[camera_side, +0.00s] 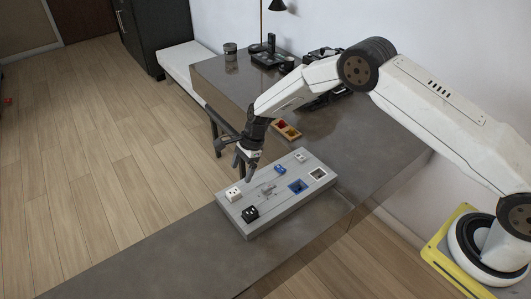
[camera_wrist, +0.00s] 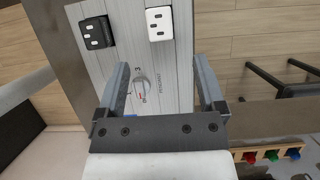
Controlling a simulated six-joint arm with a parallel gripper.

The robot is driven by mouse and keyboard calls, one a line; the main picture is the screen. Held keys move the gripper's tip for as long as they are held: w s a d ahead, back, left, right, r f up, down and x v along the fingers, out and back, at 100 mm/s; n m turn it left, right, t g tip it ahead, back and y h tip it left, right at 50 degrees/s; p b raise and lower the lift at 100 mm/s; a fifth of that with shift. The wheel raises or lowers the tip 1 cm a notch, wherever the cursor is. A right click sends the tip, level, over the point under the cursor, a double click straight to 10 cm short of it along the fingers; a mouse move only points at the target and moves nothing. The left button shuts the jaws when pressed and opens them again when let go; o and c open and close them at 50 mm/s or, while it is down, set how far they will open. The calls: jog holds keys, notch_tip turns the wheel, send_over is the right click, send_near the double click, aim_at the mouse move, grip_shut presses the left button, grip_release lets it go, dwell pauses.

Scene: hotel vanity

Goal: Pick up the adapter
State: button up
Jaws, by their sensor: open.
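A grey panel (camera_side: 262,218) lies on the dark counter and carries several small plug pieces. A white block with dark slots (camera_side: 234,194) sits at its left corner and shows top centre in the wrist view (camera_wrist: 159,23). A black slotted block (camera_side: 250,213) sits beside it, top left in the wrist view (camera_wrist: 96,32). I cannot tell for certain which piece is the adapter. My gripper (camera_side: 246,178) is above the panel's left part, near the white block. In the wrist view its fingers (camera_wrist: 160,72) are apart with nothing held; both slotted blocks lie beyond the tips.
The panel also bears a blue piece (camera_side: 280,169), a blue square socket (camera_side: 298,186) and pale sockets (camera_side: 318,174). An orange tray (camera_side: 286,129) with coloured pieces lies behind it. A metal cup (camera_side: 230,50) and dark items stand at the far end. The counter's front is clear.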

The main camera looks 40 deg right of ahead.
aim_at(236, 190)
jog(key=shift+x, duration=1.25)
jog(key=shift+f, duration=0.15)
jog(key=shift+x, duration=2.4)
jog(key=shift+d, duration=0.1)
grip_shut()
